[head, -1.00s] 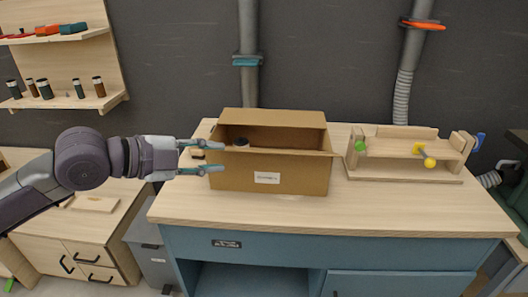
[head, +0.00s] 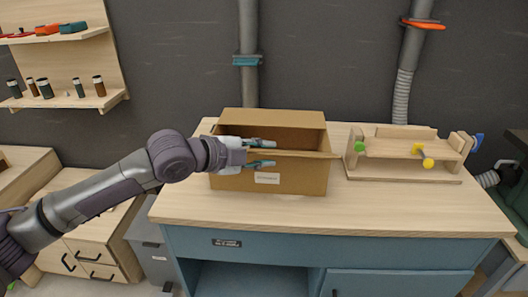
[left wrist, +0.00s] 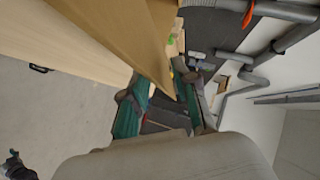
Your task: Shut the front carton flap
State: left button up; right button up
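The open cardboard carton (head: 305,178) stands on the workbench, with a white label on its front wall. Its back flap (head: 275,117) stands up. Its front flap (head: 312,154) sticks outward along the front top edge, and its left part is hidden by my gripper. My left gripper (head: 268,153) is at the left half of that flap, one finger above its level and one below. In the left wrist view its fingers (left wrist: 165,108) are apart, and brown cardboard (left wrist: 130,35) reaches down between them. I cannot tell whether they touch it. My right gripper is not in view.
A wooden fixture (head: 405,165) with a green and a yellow knob stands right of the carton. The benchtop (head: 330,215) in front is clear. A lower cabinet (head: 95,245) stands at left. Pipes (head: 248,60) run up the dark wall behind.

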aim_at(266, 152)
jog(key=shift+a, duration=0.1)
pick_arm(q)
grip_shut()
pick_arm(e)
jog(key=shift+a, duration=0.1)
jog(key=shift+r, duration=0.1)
pick_arm(q)
jog(key=r+g+p, duration=0.1)
jog(key=p, duration=0.2)
jog(key=w+r+n+p, duration=0.1)
jog(key=p, duration=0.3)
jog(key=w+r+n+g+p, duration=0.1)
jog(key=p, duration=0.2)
jog(key=shift+w+d+r+g+y+p, duration=0.1)
jog(key=shift+w+r+g+y+p, duration=0.2)
jog(key=shift+r+y+p, duration=0.1)
jog(key=shift+w+g+p, duration=0.2)
jog(key=shift+g+p, duration=0.1)
jog(key=shift+w+r+n+g, duration=0.15)
jog(key=shift+w+n+g, duration=0.25)
jog(key=shift+w+g, duration=0.1)
jog(key=shift+w+r, duration=0.2)
jog(key=shift+w, duration=0.35)
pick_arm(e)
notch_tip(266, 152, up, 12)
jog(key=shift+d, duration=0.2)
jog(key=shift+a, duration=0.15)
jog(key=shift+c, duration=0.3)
